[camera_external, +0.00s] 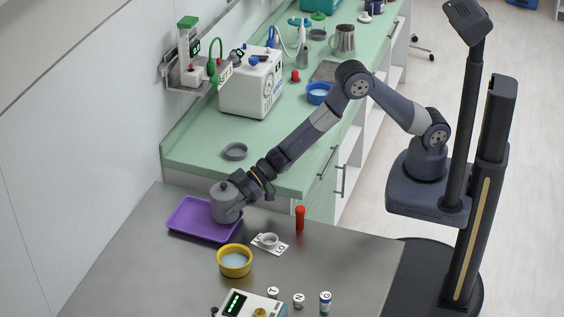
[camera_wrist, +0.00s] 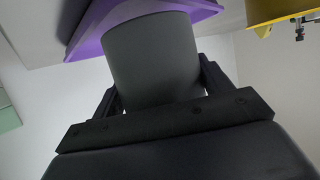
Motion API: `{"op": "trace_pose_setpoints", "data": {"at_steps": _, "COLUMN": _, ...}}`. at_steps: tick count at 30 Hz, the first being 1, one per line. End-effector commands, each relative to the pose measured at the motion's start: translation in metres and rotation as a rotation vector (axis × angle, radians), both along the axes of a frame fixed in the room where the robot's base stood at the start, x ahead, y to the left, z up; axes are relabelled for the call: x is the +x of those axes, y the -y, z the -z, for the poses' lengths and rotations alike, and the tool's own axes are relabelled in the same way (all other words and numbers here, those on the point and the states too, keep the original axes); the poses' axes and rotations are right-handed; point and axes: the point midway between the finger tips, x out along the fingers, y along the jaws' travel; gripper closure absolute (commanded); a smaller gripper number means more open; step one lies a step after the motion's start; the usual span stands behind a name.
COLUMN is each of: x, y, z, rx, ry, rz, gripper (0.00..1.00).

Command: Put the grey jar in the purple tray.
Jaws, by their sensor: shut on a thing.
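The grey jar (camera_external: 225,203) is a squat cylinder with a knobbed top.
A yellow bowl (camera_external: 235,262) stands in front of the tray. A white card with a small ring-shaped dish (camera_external: 269,241) and a red tube (camera_external: 300,217) are to the right. A device (camera_external: 250,304) and small vials (camera_external: 325,302) stand at the front. The steel table between them is bare.

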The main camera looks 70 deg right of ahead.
Motion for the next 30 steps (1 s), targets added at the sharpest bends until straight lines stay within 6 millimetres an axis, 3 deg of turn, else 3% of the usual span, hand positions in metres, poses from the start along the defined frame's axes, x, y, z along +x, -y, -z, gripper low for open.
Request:
{"op": "trace_pose_setpoints", "data": {"at_steps": 12, "x": 0.0003, "y": -0.0005, "z": 0.0057, "rx": 0.002, "ry": 0.003, "rz": 0.000, "gripper": 0.58}}
{"op": "trace_pose_setpoints", "data": {"at_steps": 13, "x": 0.0000, "y": -0.0002, "z": 0.0067, "rx": 0.001, "ry": 0.001, "rz": 0.000, "gripper": 0.26}}
{"op": "trace_pose_setpoints", "data": {"at_steps": 21, "x": 0.0000, "y": -0.0003, "z": 0.0055, "rx": 0.001, "ry": 0.001, "rz": 0.000, "gripper": 0.05}}
{"op": "trace_pose_setpoints", "data": {"at_steps": 30, "x": 0.0001, "y": -0.0002, "z": 0.0013, "rx": 0.001, "ry": 0.001, "rz": 0.000, "gripper": 0.05}}
